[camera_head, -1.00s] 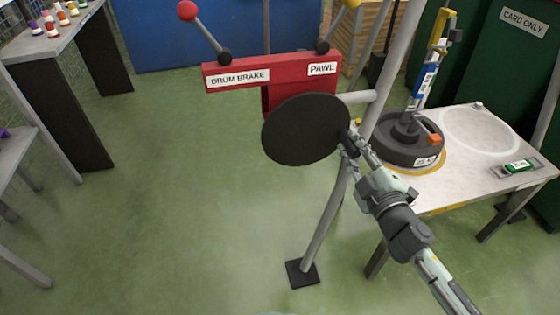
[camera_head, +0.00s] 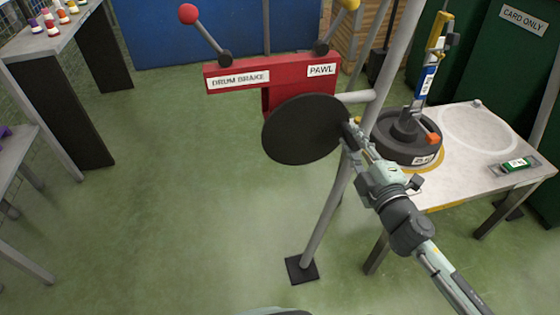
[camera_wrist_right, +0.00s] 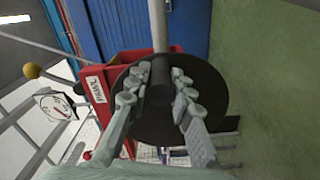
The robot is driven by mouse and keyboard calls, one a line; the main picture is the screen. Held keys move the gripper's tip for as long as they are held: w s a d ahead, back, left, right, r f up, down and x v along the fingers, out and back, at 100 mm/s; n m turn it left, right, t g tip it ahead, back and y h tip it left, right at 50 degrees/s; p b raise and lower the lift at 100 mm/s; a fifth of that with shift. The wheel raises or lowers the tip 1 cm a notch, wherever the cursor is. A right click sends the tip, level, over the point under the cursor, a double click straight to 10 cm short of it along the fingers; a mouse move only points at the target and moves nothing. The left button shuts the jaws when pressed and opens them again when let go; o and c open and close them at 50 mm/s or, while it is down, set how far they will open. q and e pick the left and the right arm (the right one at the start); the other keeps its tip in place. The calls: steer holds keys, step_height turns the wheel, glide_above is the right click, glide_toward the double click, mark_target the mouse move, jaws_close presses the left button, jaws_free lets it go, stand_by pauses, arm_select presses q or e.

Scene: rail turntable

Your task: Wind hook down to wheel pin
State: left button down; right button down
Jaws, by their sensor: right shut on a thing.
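The black winch disc (camera_head: 300,130) hangs below the red panel, with a short dark handle on its right side. My right gripper (camera_head: 352,136) is shut on that handle (camera_wrist_right: 160,82); in the right wrist view its two fingers (camera_wrist_right: 160,90) flank the handle in front of the disc. The dark wheel (camera_head: 400,152) lies flat on the table at right. An upright yellow, blue and white piece (camera_head: 428,78) stands above it; I cannot tell which part is the hook or the pin, or whether they touch. My left gripper is not in view.
The red panel (camera_head: 290,69) carries DRUM BRAKE and PAWL labels and two levers, one red-knobbed (camera_head: 188,13), one yellow-knobbed. A grey post (camera_head: 340,190) stands between disc and table (camera_head: 455,180). A green item (camera_head: 518,164) lies on the table.

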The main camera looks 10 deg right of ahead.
mark_target(339, 107)
steer(key=shift+w+r+n, duration=0.1)
steer(key=shift+r+n, duration=0.8)
steer(key=shift+r, duration=0.2)
steer(key=shift+a+r, duration=0.1)
steer(key=shift+r, duration=0.1)
steer(key=shift+a+r+n, duration=0.3)
steer(key=shift+r+n, duration=0.4)
steer(key=shift+n, duration=0.5)
steer(key=shift+r, duration=0.1)
steer(key=shift+a+r, duration=0.1)
steer(key=shift+a, duration=0.05)
steer(key=shift+a+r+n, duration=0.4)
steer(key=shift+r+n, duration=0.15)
steer(key=shift+n, duration=0.65)
